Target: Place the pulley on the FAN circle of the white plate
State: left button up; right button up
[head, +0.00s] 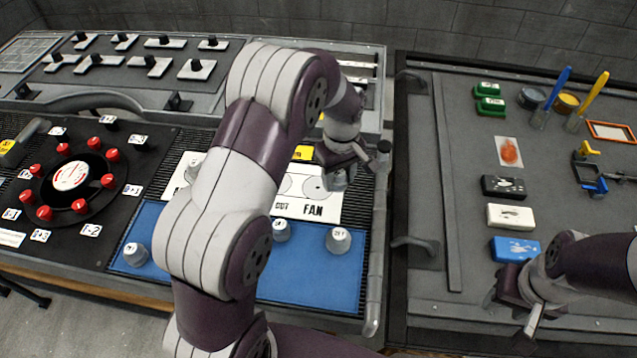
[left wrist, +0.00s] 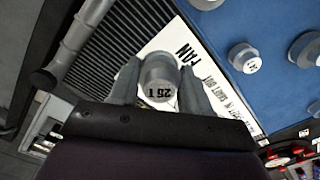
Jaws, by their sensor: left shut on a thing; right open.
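My left gripper (head: 343,168) is shut on a grey pulley (left wrist: 158,82) marked "25 T" or similar. It holds the pulley over the FAN end of the white plate (head: 308,209), with the plate's label also showing in the left wrist view (left wrist: 186,56). The FAN circle (head: 313,188) is partly hidden behind the gripper and pulley. I cannot tell whether the pulley touches the plate. My left arm hides the plate's middle. My right gripper (head: 516,310) is open and empty over the right-hand bench, below the blue box (head: 514,249).
Other grey pulleys (head: 338,240) stand on the blue mat (head: 310,280) in front of the plate. A black dial with red knobs (head: 71,176) is at left. A grey rail (head: 380,220) borders the plate's right side. Boxes and tools occupy the right bench.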

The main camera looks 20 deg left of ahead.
pick_arm(q)
jog(key=p, duration=0.1)
send_over(318, 188)
notch_tip(318, 188, down, 4)
jog(key=shift+s+r, duration=0.1)
notch_tip(318, 188, down, 4)
jog(key=shift+r+p, duration=0.15)
jog(key=shift+p, duration=0.35)
jog(key=shift+f, duration=0.35)
jog(key=shift+f, duration=0.1)
jog(key=o, duration=1.1)
